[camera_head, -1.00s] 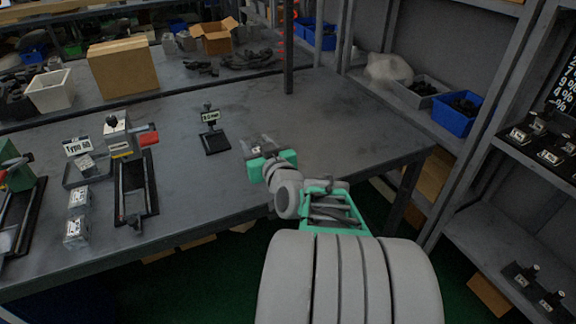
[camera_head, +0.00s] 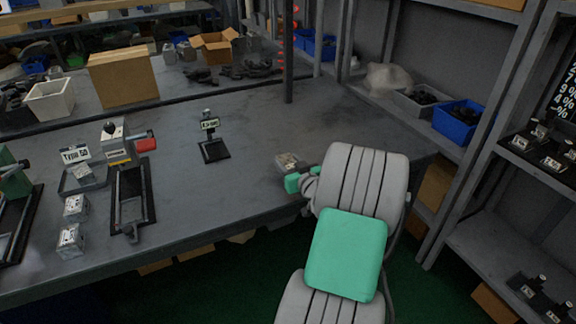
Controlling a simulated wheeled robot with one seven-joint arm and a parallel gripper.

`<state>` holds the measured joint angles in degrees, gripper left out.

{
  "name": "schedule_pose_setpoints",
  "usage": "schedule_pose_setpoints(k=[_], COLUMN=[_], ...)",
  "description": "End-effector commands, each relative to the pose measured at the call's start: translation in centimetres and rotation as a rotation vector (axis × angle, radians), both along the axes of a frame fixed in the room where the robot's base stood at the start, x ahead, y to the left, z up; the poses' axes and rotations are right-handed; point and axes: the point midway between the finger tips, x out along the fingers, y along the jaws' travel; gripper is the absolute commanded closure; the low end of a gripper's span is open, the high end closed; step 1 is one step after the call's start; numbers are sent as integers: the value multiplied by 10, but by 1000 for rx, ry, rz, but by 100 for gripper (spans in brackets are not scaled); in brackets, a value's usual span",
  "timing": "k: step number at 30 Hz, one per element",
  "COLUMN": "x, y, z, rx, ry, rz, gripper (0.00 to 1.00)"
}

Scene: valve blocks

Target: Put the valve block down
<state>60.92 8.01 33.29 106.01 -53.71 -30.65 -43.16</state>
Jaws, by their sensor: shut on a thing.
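My gripper (camera_head: 291,172) is over the right part of the grey workbench (camera_head: 255,130), near its front edge. It is shut on a small silver-grey valve block (camera_head: 287,160), which shows at its far end. The green gripper body hides part of the block, and I cannot tell whether the block touches the bench. Two similar valve blocks stand at the left of the bench, one farther back (camera_head: 76,207) and one nearer the front (camera_head: 70,240).
A small sign stand (camera_head: 213,150) is left of my gripper. A fixture with a red part (camera_head: 145,144) and a long black base (camera_head: 132,200) stands farther left. A cardboard box (camera_head: 123,76) and white bin (camera_head: 50,98) are behind. The bench around my gripper is mostly clear.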

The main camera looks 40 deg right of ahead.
Motion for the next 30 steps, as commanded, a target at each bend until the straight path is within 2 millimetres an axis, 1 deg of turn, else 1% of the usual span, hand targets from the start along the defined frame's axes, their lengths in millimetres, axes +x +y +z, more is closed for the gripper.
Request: schedule_pose_setpoints(k=[2,9,15,16,23,30], x=[1,1,1,0,0,0], y=[-1,0,0,0,0,0], z=[-5,-4,-9,-9,-9,-9], rx=[-6,-6,-6,-4,-4,-4], ry=[-6,-6,-6,-3,-3,-3], rz=[0,0,0,-1,-1,-1], gripper=[100,100,100,52,33,33])
